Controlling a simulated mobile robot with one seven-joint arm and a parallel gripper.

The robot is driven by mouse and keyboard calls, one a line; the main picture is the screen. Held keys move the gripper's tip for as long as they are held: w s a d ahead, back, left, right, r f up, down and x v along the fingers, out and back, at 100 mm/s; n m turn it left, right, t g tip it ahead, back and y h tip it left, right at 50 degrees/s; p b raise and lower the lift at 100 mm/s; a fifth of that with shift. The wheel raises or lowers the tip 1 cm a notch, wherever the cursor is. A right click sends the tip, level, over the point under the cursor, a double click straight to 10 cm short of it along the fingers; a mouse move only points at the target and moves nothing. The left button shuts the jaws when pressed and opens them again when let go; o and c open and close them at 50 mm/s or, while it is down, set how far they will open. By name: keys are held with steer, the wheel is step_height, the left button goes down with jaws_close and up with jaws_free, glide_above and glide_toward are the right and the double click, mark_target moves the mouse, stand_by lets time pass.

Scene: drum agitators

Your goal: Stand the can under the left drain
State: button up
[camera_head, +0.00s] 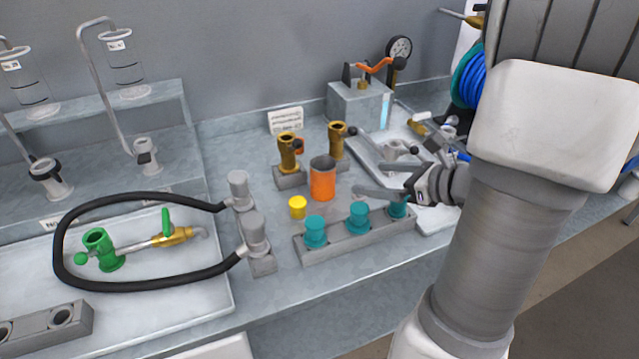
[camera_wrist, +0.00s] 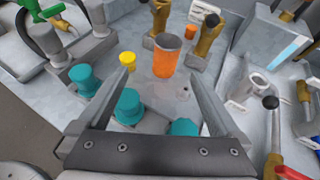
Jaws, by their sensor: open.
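An orange can (camera_head: 323,182) with a grey upper band stands upright on the grey bench near the middle. In the wrist view the can (camera_wrist: 166,58) is ahead, between the directions of my two fingers. My gripper (camera_head: 372,182) is open and empty, to the right of the can and apart from it. Glass vessels with bent pipes (camera_head: 125,70) stand on a raised step at the far left. I cannot tell which outlet is the left drain.
A grey rack with teal knobs (camera_head: 346,236) stands in front of the can. A yellow cap (camera_head: 298,207) is at its left. A black hose (camera_head: 140,288) loops around a green fitting (camera_head: 101,249). A gauge (camera_head: 399,49) stands at the back right.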

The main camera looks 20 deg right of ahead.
steer(key=b, duration=0.2)
glide_toward(314, 164)
steer(key=f, duration=0.1)
steer(key=shift+m+t+h, duration=0.4)
steer(key=shift+m, duration=0.1)
steer(key=shift+a+r+b+x, duration=0.1)
steer(key=shift+b+x, duration=0.05)
steer(key=shift+x, duration=0.95)
steer(key=shift+a+r+b+x, duration=0.1)
steer(key=shift+b+x, duration=0.05)
steer(key=shift+x, duration=0.95)
steer(key=shift+a+r+b+x, duration=0.1)
steer(key=shift+a+b+x, duration=0.05)
steer(key=shift+x, duration=0.95)
steer(key=shift+r, duration=0.1)
steer(key=c, duration=1.4)
